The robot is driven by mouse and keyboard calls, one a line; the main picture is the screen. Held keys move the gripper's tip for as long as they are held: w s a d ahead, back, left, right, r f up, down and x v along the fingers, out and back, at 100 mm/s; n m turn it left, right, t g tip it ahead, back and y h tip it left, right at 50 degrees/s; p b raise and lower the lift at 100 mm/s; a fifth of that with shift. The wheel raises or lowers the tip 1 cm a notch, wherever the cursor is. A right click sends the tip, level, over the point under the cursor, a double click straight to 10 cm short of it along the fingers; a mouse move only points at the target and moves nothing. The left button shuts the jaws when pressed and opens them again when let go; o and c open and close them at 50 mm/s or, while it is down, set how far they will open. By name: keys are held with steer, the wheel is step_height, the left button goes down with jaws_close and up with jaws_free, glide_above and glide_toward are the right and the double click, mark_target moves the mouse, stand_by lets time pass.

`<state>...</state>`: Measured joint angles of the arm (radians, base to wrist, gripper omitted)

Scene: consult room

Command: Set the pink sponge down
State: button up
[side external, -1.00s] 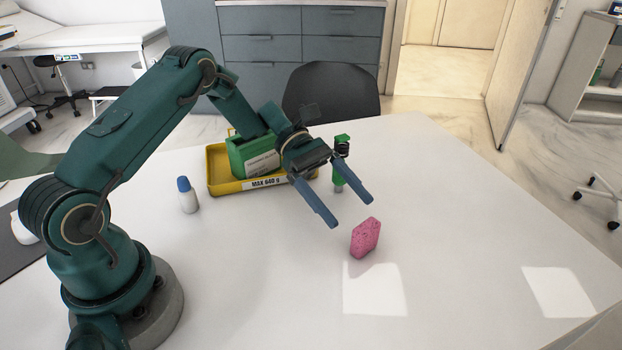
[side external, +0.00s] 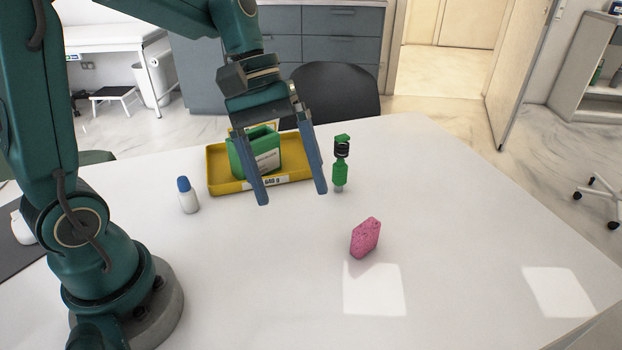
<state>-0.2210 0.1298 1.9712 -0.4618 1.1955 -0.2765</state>
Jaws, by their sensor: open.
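The pink sponge (side external: 365,238) stands upright on its narrow edge on the white table (side external: 455,220), right of the middle of the view. Nothing touches it. My gripper (side external: 293,196) is open and empty. Its two blue fingers point down, up and to the left of the sponge and clear of it. From this view the fingers overlap the yellow tray behind them.
The yellow tray (side external: 216,180) holds a green container (side external: 266,158); its label is partly hidden by a finger. A green bottle with a dark neck (side external: 340,173) stands right of the tray. The table's right side is clear.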

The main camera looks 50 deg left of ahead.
steer(key=s+a+r+m+t+y, duration=0.1)
steer(key=s+a+m+t+y, duration=0.2)
steer(key=s+m+t+y, duration=0.2)
steer(key=shift+s+a+r+m+t, duration=0.2)
steer(key=shift+s+r+m+t, duration=0.15)
steer(key=shift+s+m, duration=1.2)
